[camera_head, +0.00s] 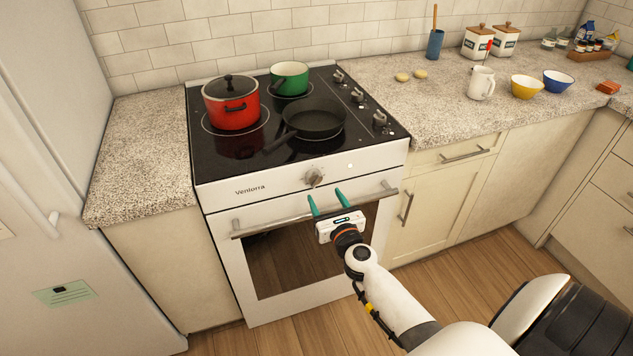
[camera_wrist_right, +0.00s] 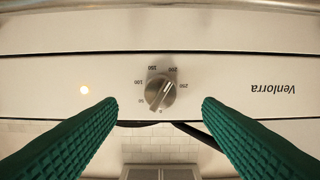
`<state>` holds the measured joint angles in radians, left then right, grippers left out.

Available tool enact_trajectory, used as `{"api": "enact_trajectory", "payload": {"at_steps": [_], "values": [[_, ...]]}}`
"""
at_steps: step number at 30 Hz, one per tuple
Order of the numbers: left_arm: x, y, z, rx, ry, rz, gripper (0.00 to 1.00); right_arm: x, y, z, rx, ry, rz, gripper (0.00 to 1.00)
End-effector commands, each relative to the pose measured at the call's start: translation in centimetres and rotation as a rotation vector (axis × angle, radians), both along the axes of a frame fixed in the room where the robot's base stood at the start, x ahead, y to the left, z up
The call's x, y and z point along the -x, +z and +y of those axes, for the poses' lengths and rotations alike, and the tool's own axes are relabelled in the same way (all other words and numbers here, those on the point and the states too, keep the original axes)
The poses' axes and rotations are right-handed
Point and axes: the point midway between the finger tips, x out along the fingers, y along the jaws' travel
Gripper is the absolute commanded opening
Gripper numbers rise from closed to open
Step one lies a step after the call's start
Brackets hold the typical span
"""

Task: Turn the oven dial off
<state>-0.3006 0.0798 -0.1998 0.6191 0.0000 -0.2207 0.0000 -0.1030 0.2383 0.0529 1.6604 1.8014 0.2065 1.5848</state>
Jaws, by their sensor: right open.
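The oven dial (camera_head: 313,177) is a round metallic knob on the white front panel of the oven (camera_head: 230,221). In the right wrist view the dial (camera_wrist_right: 160,92) appears upside down, with numbers around it and a 0 at the bottom. Its grip bar is tilted off the 0; I cannot tell which end points. A small indicator light (camera_wrist_right: 84,90) glows beside it. My right gripper (camera_head: 325,195) is open in front of the panel, just below the dial. In the wrist view its teal fingers (camera_wrist_right: 160,104) stand on either side of the dial, apart from it. My left gripper is out of view.
The oven handle bar (camera_head: 272,223) runs below the panel, close to my right gripper. A red pot (camera_head: 231,104), a green pot (camera_head: 290,80) and a black pan (camera_head: 314,119) stand on the cooktop. Several small knobs (camera_head: 357,95) line its right side.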

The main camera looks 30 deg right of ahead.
Motion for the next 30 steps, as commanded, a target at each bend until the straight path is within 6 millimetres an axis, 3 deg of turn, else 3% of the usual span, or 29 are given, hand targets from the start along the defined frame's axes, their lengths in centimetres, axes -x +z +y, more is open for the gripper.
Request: {"api": "enact_trajectory", "payload": {"at_steps": [3, 9, 22, 30], "values": [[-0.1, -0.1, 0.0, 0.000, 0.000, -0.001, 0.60, -2.5, 0.1, -0.6, 0.002, 0.001, -0.001, 0.60], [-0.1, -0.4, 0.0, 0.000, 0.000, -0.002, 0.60, -5.2, 0.0, -1.2, 0.001, 0.001, -0.001, 0.60], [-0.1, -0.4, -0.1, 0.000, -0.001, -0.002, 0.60, -6.2, 0.1, -1.4, 0.002, 0.001, -0.001, 0.60], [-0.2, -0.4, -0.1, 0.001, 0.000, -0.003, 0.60, -6.2, 0.0, -1.4, 0.002, 0.001, 0.000, 0.17]]}}
